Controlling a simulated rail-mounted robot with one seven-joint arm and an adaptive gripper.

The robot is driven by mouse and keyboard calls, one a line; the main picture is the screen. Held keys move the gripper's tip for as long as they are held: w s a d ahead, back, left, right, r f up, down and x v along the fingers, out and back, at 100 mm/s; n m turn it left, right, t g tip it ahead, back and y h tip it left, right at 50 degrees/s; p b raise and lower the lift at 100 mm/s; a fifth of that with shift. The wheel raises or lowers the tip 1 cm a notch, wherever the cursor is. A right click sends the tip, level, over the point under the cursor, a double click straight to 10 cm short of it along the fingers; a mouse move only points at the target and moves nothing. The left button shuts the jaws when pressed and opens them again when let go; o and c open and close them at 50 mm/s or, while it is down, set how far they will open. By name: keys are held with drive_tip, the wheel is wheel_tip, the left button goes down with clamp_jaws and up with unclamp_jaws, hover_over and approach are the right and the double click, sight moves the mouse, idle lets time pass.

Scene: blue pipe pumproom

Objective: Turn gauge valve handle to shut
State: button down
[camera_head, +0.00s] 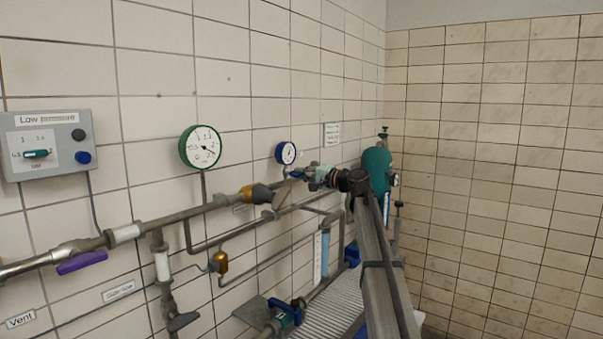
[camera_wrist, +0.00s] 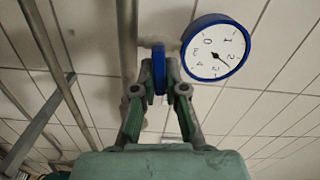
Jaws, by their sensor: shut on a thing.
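The gauge valve handle is a small blue lever; in the wrist view the blue handle (camera_wrist: 158,62) stands edge-on between my fingers. My gripper (camera_wrist: 160,82) is shut on it, one finger on each side. In the head view my gripper (camera_head: 308,176) is at the wall pipe, just below and right of the blue-rimmed gauge (camera_head: 286,153). The handle is mostly hidden there, with a bit of blue at the fingertips. The same gauge (camera_wrist: 217,47) is upper right in the wrist view, close to the right finger. The valve body behind the handle is mostly hidden.
A green-rimmed gauge (camera_head: 200,147) and a brass-coloured valve (camera_head: 257,193) are left along the pipe. A purple lever (camera_head: 82,262) and a grey control box (camera_head: 48,145) are farther left. A green tank (camera_head: 376,168) stands behind my arm. The right wall is bare.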

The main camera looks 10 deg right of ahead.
drive_tip(key=shift+m, duration=1)
drive_tip(key=shift+f, duration=0.1)
drive_tip(key=c, duration=1.2)
unclamp_jaws()
drive_tip(key=v, duration=1.2)
